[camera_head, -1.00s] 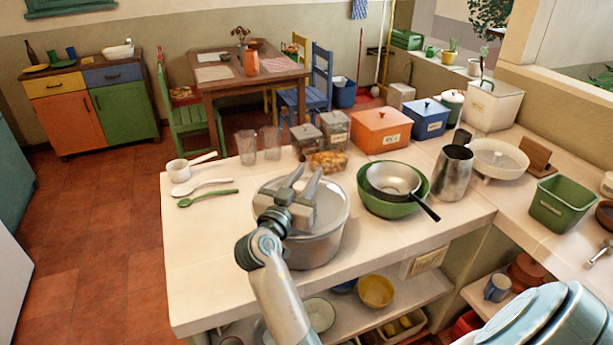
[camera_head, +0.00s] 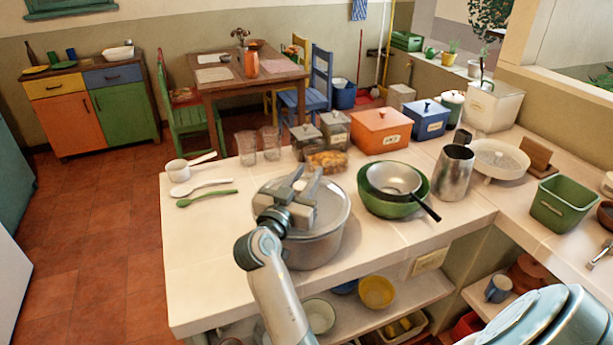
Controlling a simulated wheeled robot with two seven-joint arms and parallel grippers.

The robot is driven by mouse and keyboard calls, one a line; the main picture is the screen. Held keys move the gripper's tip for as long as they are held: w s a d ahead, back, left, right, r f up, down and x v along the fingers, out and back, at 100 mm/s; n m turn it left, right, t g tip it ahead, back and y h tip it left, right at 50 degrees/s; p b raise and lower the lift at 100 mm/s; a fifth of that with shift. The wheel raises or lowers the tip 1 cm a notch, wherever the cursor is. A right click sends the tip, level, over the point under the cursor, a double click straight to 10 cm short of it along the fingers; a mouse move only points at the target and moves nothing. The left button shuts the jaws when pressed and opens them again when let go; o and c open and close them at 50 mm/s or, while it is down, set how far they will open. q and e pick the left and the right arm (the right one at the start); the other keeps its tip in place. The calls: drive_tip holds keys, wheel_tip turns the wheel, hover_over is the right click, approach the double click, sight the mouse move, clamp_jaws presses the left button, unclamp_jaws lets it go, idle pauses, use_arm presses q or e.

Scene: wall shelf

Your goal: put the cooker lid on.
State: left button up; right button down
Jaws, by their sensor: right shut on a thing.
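The cooker (camera_head: 318,250) is a large grey metal pot on the pale counter, near its front edge. Its round grey lid (camera_head: 337,203) is over the pot's mouth and looks roughly level. I cannot tell whether the rim is fully seated all round. My right gripper (camera_head: 305,182) is over the middle of the lid, shut on it. The grip point on the lid is hidden by the fingers. My left gripper is not in view.
A green bowl with a metal strainer (camera_head: 394,180) stands close right of the cooker. Glass jars (camera_head: 306,137) and an orange box (camera_head: 381,130) stand behind. A white spoon (camera_head: 200,187) and a green spoon (camera_head: 207,198) lie left; the counter's front left is clear.

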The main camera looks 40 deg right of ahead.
drive_tip(key=shift+r, duration=0.1)
idle(0.3)
drive_tip(key=shift+f+b, duration=0.45)
drive_tip(key=shift+b, duration=0.1)
idle(0.5)
drive_tip(key=c, duration=1.3)
unclamp_jaws()
